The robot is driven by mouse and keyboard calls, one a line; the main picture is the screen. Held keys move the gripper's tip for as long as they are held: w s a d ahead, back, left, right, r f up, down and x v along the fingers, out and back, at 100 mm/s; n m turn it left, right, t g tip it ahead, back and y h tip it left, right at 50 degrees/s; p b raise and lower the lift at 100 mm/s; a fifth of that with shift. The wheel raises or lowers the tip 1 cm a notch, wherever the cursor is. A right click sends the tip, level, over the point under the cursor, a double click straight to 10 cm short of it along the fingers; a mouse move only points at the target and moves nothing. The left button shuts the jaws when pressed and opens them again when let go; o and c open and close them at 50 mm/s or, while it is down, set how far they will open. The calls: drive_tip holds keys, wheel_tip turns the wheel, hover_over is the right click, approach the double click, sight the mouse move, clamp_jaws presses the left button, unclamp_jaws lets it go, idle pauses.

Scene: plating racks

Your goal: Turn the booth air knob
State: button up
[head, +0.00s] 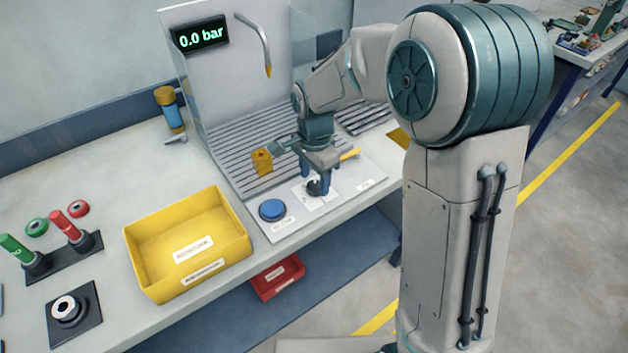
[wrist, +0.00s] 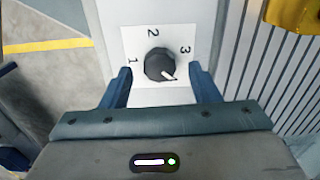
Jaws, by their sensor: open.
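The booth air knob is a round black dial (wrist: 158,64) on a white plate (wrist: 133,40) marked 1, 2 and 3. Its white pointer is turned to the lower right in the wrist view, below the 3 and not at any number. In the head view the knob (head: 314,187) is partly hidden by a finger. My gripper (wrist: 162,84) is open, with one blue finger on each side of the knob, apart from it in the picture. In the head view my gripper (head: 325,180) points down over the plate. The display (head: 201,37) reads 0.0 bar.
A blue button (head: 272,210) sits left of the knob on the panel. A yellow bin (head: 188,245) is on the bench to the left. A bent nozzle (head: 257,42) hangs above.

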drive_tip(key=shift+f, duration=0.9)
drive_tip(key=shift+c, duration=0.4)
drive_tip(key=c, duration=0.9)
